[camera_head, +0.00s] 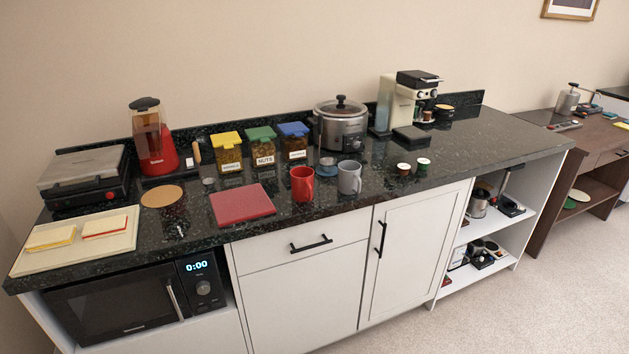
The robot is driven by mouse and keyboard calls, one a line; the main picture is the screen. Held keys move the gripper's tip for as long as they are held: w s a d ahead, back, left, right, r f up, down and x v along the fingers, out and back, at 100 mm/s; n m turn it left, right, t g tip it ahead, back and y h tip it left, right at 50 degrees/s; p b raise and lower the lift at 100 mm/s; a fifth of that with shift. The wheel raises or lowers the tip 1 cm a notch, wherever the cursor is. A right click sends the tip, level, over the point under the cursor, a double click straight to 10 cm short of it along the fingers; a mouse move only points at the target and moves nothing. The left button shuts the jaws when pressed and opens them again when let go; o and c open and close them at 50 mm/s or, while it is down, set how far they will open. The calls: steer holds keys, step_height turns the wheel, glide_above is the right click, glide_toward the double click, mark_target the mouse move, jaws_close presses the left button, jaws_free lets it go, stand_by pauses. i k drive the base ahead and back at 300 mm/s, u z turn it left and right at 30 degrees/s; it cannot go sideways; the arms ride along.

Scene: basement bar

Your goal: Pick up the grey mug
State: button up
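The grey mug (349,177) stands upright on the dark speckled countertop (440,171), near its front edge. A red mug (302,184) stands just to its left, with a small gap between them. The silver slow cooker (340,126) is behind the grey mug. My gripper is not in view.
Left of the mugs lies a red board (242,203), with yellow, green and blue-lidded containers (263,146) behind it. Two small pods (422,164) sit right of the grey mug, before a coffee machine (405,100). Carpet (540,290) in front is clear.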

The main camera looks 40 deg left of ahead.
mark_target(352, 180)
steer(key=u, duration=1.45)
